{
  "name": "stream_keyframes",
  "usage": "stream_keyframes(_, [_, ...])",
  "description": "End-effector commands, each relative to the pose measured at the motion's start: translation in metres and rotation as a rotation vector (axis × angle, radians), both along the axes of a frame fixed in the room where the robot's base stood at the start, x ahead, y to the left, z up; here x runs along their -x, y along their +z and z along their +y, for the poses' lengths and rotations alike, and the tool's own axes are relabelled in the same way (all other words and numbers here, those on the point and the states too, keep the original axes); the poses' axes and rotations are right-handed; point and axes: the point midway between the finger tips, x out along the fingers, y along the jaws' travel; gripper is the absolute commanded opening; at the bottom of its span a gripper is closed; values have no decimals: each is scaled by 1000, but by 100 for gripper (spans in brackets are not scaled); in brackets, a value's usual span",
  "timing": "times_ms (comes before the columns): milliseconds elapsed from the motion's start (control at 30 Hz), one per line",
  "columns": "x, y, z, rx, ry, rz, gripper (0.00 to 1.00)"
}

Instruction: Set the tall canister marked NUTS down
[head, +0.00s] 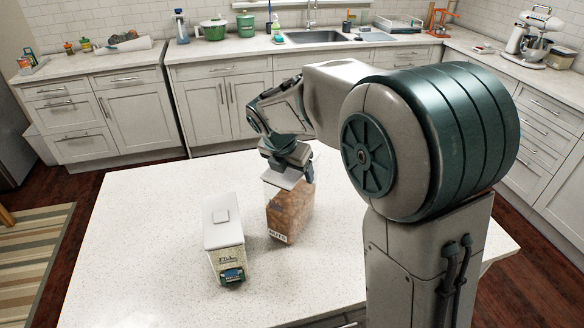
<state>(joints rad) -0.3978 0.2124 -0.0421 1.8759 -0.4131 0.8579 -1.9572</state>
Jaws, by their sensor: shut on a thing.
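The tall canister marked NUTS (289,212) is a box-shaped container with brown contents, a pale lid and a label low on its front. It stands upright at the white island top; I cannot tell whether its base touches the surface. My gripper (287,172) is over its top from above, shut on it, with the fingertips partly hidden by the wrist and lid. A second canister (228,259), pale with a white lid and a dark green label, stands just left of it and nearer, apart from it.
The island top (130,225) is clear to the left and in front. Back counters hold a green pot (214,30), a sink (316,37), a stand mixer (533,32) and several small items. My arm hides the island's right part.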

Motion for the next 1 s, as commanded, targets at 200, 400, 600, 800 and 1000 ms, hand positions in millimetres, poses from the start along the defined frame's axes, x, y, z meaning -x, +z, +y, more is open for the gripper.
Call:
stream_keyframes(200, [-1, 1, 0, -2, 0, -6, 3])
stream_keyframes(400, [0, -3, 0, -1, 0, -2, 82])
stream_keyframes(600, [0, -3, 0, -1, -1, -2, 95])
stream_keyframes(800, [0, 1, 0, -1, 0, -2, 95])
stream_keyframes(1000, [9, 29, 7, -3, 0, -7, 95])
